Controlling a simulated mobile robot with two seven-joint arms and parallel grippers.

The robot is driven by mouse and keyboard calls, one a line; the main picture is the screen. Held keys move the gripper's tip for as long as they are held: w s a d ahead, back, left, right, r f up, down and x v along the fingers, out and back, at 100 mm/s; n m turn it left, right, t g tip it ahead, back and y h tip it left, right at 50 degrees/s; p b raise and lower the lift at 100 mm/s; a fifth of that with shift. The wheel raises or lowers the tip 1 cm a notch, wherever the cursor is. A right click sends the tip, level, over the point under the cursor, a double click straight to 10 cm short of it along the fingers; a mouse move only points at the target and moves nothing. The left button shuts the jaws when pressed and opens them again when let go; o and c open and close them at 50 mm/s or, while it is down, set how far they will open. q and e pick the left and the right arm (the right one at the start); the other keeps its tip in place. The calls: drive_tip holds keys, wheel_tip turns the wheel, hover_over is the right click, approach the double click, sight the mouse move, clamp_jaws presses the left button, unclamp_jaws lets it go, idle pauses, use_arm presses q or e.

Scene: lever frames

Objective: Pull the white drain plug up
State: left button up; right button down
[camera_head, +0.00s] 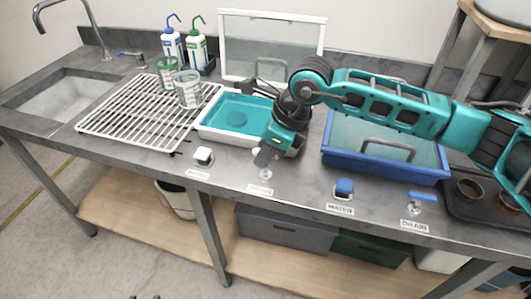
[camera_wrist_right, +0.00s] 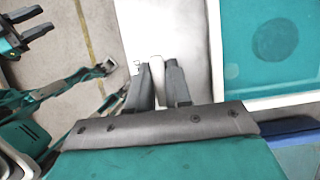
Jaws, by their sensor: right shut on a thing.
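My right gripper (camera_head: 264,157) reaches down to the front strip of the counter, before the white tray (camera_head: 203,128). It is shut on the white drain plug (camera_head: 265,174), whose upper part is mostly hidden by the fingers. In the right wrist view a bit of white (camera_wrist_right: 157,60) shows between the fingertips. The tray holds teal liquid with a darker round spot (camera_head: 237,118) in it; it also shows in the right wrist view (camera_wrist_right: 231,50). My left gripper (camera_wrist_right: 30,24) shows at the upper left of the wrist view, its fingers apart and empty.
A blue knob (camera_head: 343,188) and a blue handle (camera_head: 422,197) stand to the right, before the blue tray (camera_head: 385,169). A white rack (camera_head: 130,125) with glass jars lies left. Bottles (camera_head: 195,47) stand behind.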

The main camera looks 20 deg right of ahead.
drive_tip(key=c, duration=1.1)
unclamp_jaws()
drive_tip(key=v, duration=1.3)
drive_tip(key=shift+f, duration=0.1)
drive_tip(key=shift+s, duration=0.1)
